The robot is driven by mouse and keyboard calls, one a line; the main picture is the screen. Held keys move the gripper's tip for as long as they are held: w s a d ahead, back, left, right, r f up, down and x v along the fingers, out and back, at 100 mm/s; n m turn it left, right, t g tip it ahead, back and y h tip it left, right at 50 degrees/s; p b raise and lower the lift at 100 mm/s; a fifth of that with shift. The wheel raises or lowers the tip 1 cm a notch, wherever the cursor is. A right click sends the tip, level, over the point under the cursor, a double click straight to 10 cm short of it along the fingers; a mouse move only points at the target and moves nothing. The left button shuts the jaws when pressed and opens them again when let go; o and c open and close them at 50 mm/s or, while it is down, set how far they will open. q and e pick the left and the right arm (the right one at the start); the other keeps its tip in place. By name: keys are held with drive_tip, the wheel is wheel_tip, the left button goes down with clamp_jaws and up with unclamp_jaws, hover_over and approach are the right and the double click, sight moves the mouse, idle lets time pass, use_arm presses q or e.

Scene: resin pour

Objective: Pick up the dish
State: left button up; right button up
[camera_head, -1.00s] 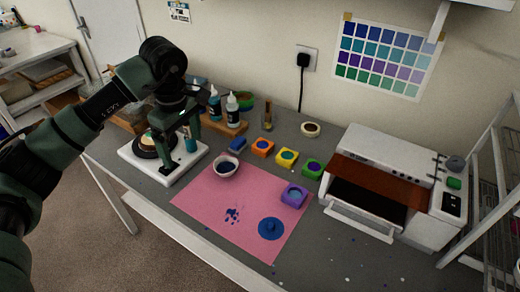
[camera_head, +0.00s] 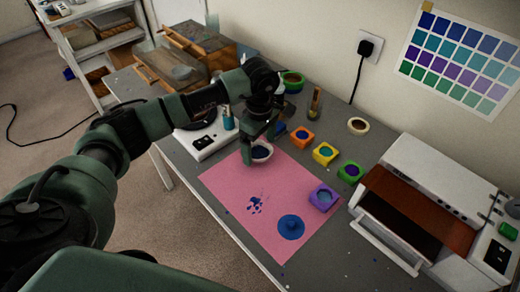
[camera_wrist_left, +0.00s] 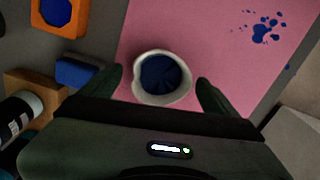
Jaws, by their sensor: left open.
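The dish is a small white bowl (camera_head: 261,152) with dark blue resin in it, at the upper left part of the pink mat (camera_head: 225,180). In the left wrist view the dish (camera_wrist_left: 161,79) lies between the two dark fingertips. My left gripper (camera_head: 253,152) is open at the dish, with a finger at its left side in the head view. It also shows in the left wrist view (camera_wrist_left: 160,85). I cannot tell whether the fingers touch the dish. My right gripper is not in view.
A blue disc (camera_head: 291,227) and blue splatter (camera_head: 256,205) are on the mat. A white oven (camera_head: 420,200) stands at the right.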

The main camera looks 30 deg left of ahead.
use_arm(q)
drive_tip(key=shift+f, duration=0.15)
drive_tip(key=c, duration=1.5)
drive_tip(key=shift+o, duration=0.2)
